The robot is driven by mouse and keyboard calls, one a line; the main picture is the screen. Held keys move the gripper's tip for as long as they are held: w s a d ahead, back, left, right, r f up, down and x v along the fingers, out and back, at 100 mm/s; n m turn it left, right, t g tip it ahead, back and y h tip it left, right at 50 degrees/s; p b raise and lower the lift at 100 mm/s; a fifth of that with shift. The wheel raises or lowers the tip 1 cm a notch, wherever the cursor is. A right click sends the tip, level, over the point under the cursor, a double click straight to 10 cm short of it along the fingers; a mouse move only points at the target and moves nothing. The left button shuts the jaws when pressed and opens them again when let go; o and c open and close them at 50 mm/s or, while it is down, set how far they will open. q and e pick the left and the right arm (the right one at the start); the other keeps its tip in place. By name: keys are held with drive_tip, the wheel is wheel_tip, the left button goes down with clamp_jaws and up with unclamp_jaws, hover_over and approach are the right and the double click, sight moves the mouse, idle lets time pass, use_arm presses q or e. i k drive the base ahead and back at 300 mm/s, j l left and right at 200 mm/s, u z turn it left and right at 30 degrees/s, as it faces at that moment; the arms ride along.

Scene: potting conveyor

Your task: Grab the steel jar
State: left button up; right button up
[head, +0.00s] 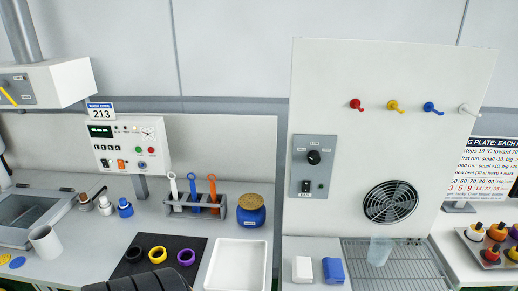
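A plain light-grey cylindrical vessel (45,243) stands tilted in the picture on the left bench, beside the sunken basin. It is the nearest match to a steel jar, but I cannot tell its material for sure. A blue jar with a brown cork-like lid (251,213) stands right of the tool rack.
A rack (205,208) holds white, blue and orange tools. A black mat (158,262) carries black, yellow and purple rings. A white tray (236,268) lies right of it. A translucent cup (380,250) stands on a grate below the tall panel (390,120).

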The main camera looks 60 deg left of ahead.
sight(50, 248)
drive_tip(key=u, duration=3.35)
drive_tip(key=i+j+u, duration=0.1)
drive_tip(key=j, duration=0.3)
